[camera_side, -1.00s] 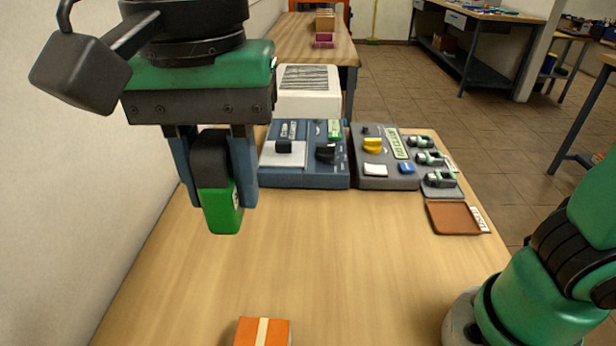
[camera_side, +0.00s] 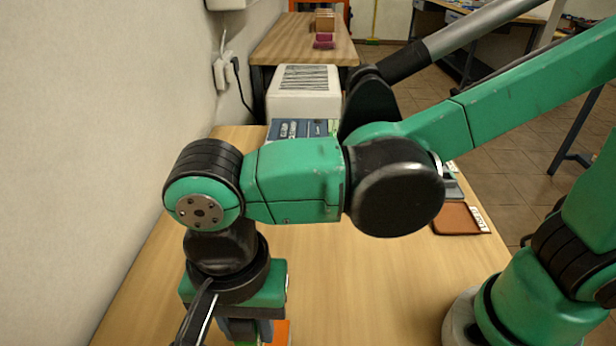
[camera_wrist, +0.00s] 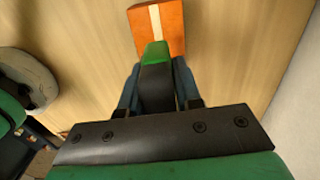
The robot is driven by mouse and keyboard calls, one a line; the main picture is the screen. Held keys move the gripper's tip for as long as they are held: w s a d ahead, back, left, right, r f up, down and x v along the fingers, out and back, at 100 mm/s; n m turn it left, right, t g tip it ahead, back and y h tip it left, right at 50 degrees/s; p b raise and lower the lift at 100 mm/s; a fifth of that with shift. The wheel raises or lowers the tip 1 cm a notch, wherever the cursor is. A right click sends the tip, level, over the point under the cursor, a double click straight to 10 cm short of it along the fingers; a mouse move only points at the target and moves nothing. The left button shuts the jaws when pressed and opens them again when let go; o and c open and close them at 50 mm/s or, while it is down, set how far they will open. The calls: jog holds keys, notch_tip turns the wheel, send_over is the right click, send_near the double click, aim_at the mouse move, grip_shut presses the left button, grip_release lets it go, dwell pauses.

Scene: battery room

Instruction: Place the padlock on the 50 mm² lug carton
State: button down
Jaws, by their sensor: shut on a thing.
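The padlock, green with a black part, is between the fingers of my gripper (camera_wrist: 156,78). In the wrist view its green end (camera_wrist: 155,52) points away from the palm and overlaps the near edge of the orange carton (camera_wrist: 173,32) with a pale stripe. I cannot tell whether they touch. In the side view my gripper (camera_side: 245,330) is low at the bottom edge, its fingertips cut off. A sliver of the orange carton (camera_side: 282,333) shows right beside it. I cannot read a label on the carton.
A blue panel unit (camera_side: 290,129) and a white box (camera_side: 305,100) stand at the back, partly behind my arm. A brown tray (camera_side: 458,220) lies at the right edge of the wooden table (camera_side: 350,290). The wall is close on the left. The middle of the table looks clear.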

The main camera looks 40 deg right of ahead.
aim_at(253, 342)
jog(key=shift+f, duration=1.85)
jog(key=c, duration=0.6)
grip_release()
jog(key=shift+f, duration=0.15)
notch_tip(253, 342, up, 12)
jog(key=shift+f, duration=0.1)
jog(key=shift+d+r, duration=0.15)
jog(key=shift+r, duration=0.05)
jog(key=w+d+f+n+t, duration=0.1)
jog(key=w+d+n+t, duration=0.1)
jog(key=d, duration=0.5)
jog(key=w+d+f+n+t, duration=0.2)
jog(key=d+n, duration=0.2)
jog(key=d, duration=0.4)
jog(key=w+d+f+n+t, duration=0.2)
jog(key=d+n+t, duration=0.1)
jog(key=d, duration=0.5)
jog(key=shift+w+d, duration=0.2)
